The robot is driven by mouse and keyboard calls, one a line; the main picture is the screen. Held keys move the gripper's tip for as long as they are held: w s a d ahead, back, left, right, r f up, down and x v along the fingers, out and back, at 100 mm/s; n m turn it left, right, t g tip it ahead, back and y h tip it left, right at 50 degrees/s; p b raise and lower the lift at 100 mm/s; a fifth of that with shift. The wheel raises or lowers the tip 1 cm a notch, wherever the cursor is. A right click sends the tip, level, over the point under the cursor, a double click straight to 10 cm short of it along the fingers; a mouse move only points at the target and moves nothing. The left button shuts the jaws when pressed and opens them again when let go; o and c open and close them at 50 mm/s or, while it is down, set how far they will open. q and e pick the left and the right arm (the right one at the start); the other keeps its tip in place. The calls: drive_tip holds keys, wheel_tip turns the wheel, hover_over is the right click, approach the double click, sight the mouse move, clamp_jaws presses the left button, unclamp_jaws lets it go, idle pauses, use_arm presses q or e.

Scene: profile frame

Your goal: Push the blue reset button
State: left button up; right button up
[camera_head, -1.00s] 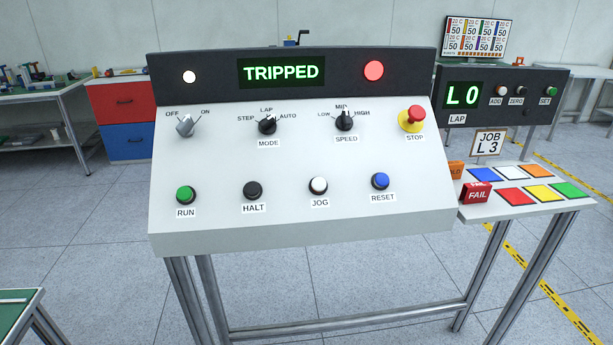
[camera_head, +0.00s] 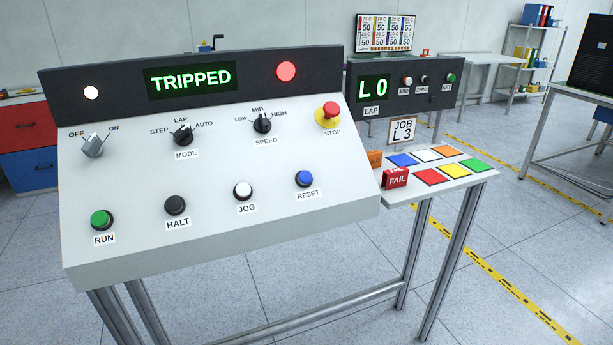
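The blue RESET button (camera_head: 304,179) sits at the right end of the lower row on the sloped white control panel (camera_head: 150,225). Its label is just below it. The panel's dark header display (camera_head: 190,79) reads TRIPPED in green. A red lamp (camera_head: 286,72) at the header's right is lit, and a white lamp (camera_head: 91,93) is at its left. Neither of my grippers shows in the head view, so nothing of mine is seen touching the button.
The lower row also has green RUN (camera_head: 101,219), black HALT (camera_head: 175,205) and white JOG (camera_head: 243,189) buttons. The red STOP knob (camera_head: 328,112) is above RESET. A lap counter (camera_head: 374,88) reading L0 and a table with coloured tiles (camera_head: 456,171) stand at right.

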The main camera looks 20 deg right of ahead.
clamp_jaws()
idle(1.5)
